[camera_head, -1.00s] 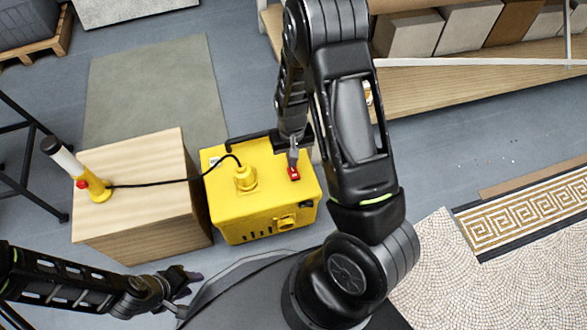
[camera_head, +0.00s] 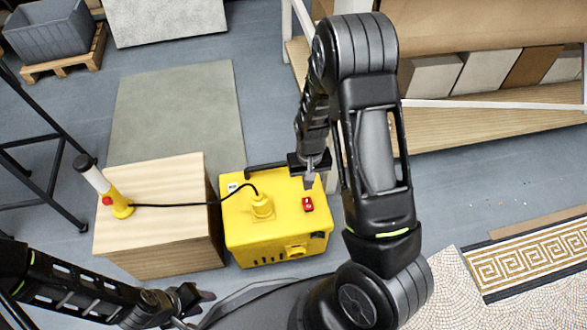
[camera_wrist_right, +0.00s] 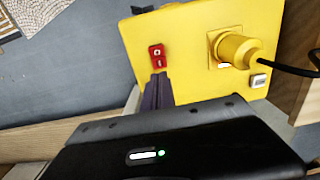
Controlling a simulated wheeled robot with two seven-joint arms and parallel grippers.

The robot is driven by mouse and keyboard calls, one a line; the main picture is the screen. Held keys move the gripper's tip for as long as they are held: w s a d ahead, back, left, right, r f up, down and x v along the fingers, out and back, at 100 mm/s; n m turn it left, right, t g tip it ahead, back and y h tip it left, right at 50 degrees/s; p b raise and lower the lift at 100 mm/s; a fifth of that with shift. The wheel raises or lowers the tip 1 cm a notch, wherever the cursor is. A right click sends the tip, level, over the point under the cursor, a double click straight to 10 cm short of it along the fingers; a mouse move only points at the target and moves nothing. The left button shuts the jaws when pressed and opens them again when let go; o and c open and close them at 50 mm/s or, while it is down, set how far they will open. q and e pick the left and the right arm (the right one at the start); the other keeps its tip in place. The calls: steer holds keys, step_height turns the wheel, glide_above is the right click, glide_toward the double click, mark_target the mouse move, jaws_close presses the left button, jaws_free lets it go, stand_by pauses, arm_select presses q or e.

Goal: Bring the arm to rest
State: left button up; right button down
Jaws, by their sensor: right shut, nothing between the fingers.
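My right gripper (camera_head: 309,184) is shut and empty, pointing down over the yellow power box (camera_head: 245,232). In the right wrist view its closed fingertips (camera_wrist_right: 158,80) are just beside the red rocker switch (camera_wrist_right: 157,57). In the head view the switch (camera_head: 307,204) is fully in sight, just nearer than the fingertips. Whether they touch the box cannot be told. My left gripper (camera_head: 205,306) is low at the bottom left, near my own base. Its fingers are partly in view and their opening is unclear.
A black cable runs from the box's yellow plug (camera_head: 262,206) to a yellow-and-white tool (camera_head: 108,190) standing on a wooden block (camera_head: 160,240). A black metal frame (camera_head: 40,180) stands left. Shelving (camera_head: 460,130) stands behind at right. Mosaic panels (camera_head: 520,262) lie at lower right.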

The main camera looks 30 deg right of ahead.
steer(key=shift+w, duration=0.1)
steer(key=a, duration=0.1)
steer(key=a+f+t, duration=0.1)
steer(key=w+a, duration=0.1)
steer(key=shift+w+a+f+n+t, duration=0.1)
steer(key=shift+a+f+n+t, duration=0.1)
steer(key=shift+f+n+t, duration=0.15)
steer(key=shift+n+t+y, duration=0.25)
steer(key=shift+n+y, duration=0.1)
steer(key=shift+y, duration=0.25)
steer(key=s+a+f, duration=0.1)
steer(key=a, duration=0.1)
steer(key=s+a+f, duration=0.1)
steer(key=a, duration=0.2)
steer(key=s+a+f, duration=0.1)
steer(key=a, duration=0.2)
steer(key=shift+s+a, duration=0.1)
steer(key=shift+s, duration=0.2)
steer(key=s+a+f+g+y, duration=0.1)
steer(key=s+a+y, duration=0.2)
steer(key=s+a, duration=0.9)
step_height(320, 180, up, 24)
steer(key=a+p, duration=0.1)
steer(key=p, duration=2.4)
steer(key=shift+a+r+n, duration=0.15)
steer(key=shift+r+n, duration=0.1)
steer(key=shift+n, duration=0.05)
